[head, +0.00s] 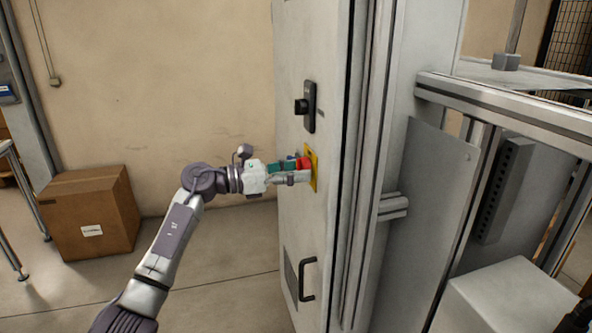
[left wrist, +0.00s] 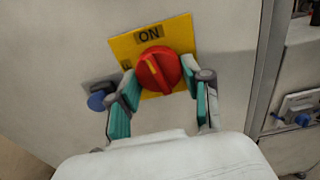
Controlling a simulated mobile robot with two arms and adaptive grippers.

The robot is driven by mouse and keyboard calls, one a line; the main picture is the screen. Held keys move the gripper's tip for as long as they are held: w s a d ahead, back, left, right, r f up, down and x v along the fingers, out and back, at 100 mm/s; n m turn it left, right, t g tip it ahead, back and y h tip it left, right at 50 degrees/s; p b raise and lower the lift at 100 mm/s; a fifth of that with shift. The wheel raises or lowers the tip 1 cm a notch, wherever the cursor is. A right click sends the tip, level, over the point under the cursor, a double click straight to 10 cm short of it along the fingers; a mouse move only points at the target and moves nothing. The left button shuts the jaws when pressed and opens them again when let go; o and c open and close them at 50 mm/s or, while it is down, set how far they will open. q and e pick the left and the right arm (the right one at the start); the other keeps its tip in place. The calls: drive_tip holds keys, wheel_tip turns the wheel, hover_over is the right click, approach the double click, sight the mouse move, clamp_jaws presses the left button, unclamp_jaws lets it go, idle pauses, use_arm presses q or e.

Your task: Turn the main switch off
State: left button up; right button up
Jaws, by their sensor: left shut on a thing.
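The main switch (left wrist: 158,70) is a red rotary knob on a yellow plate (left wrist: 178,33), with "ON" written above it. A pale line on the knob points up and slightly left, near the "ON" mark. In the head view the red knob (head: 304,162) sits on the front of the tall grey cabinet. My left gripper (head: 292,170) is at the knob; in the left wrist view its green-padded fingers (left wrist: 160,92) stand on both sides of the knob and are shut on it. Part of the plate's lower lettering is hidden by the left finger. My right gripper is not in view.
The cabinet (head: 307,50) has a black latch (head: 307,106) above the switch and a black handle (head: 308,279) below. A blue knob (left wrist: 96,101) sits left of the plate. A cardboard box (head: 90,212) stands on the floor at left. Machine framing (head: 500,103) is at right.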

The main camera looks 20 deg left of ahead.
use_arm(q)
drive_tip(key=shift+s+d+r+n+p, duration=0.1)
drive_tip(key=shift+n+p, duration=2.2)
drive_tip(key=shift+n, duration=1.6)
drive_tip(key=shift+s+r+n+p, duration=0.1)
drive_tip(key=shift+n+p, duration=2.2)
drive_tip(key=shift+n, duration=1.6)
drive_tip(key=o, duration=1.2)
drive_tip(key=shift+w, duration=0.1)
drive_tip(key=shift+c, duration=0.2)
drive_tip(key=v, duration=1.2)
